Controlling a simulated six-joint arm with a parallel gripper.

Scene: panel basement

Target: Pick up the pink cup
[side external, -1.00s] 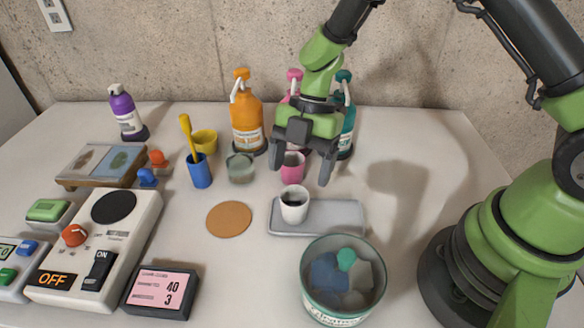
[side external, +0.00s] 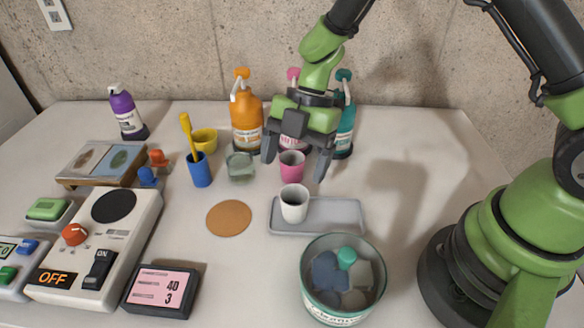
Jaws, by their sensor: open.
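The pink cup (side external: 291,168) stands upright on the table in the side external view, behind the white cup. My gripper (side external: 294,168) is open, pointing down. Its left finger is up and left of the pink cup and its right finger is to the right of it, so the cup shows between them in the picture. I cannot tell whether the fingers are level with the cup in depth or touch it.
A white cup (side external: 294,204) stands on a grey tray (side external: 340,215) in front. A greenish glass cup (side external: 240,167) is close on the left. Orange (side external: 246,112) and teal (side external: 345,125) bottles stand behind. A bin (side external: 342,300) is at the front. The table's right side is clear.

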